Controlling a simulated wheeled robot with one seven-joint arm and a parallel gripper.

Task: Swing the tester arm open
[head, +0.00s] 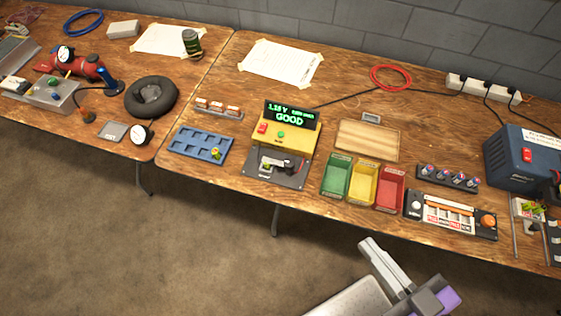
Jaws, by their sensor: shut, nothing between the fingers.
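The tester (285,138) is a yellow box with a red and a green button and a lit display reading "1.15 V" and "GOOD". It stands at the front of the wooden table. The tester arm (276,162) appears as a small dark part over the grey base plate at the tester's front; its exact position is too small to tell. My gripper (368,243) is shut and empty at the lower right. In the picture it is below the table's front edge, apart from the tester.
Left of the tester is a blue tray (183,146) with a small item in it. To its right stand green (337,174), yellow (363,183) and red (390,190) bins and an orange-handled device (451,214). Floor before the table is clear.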

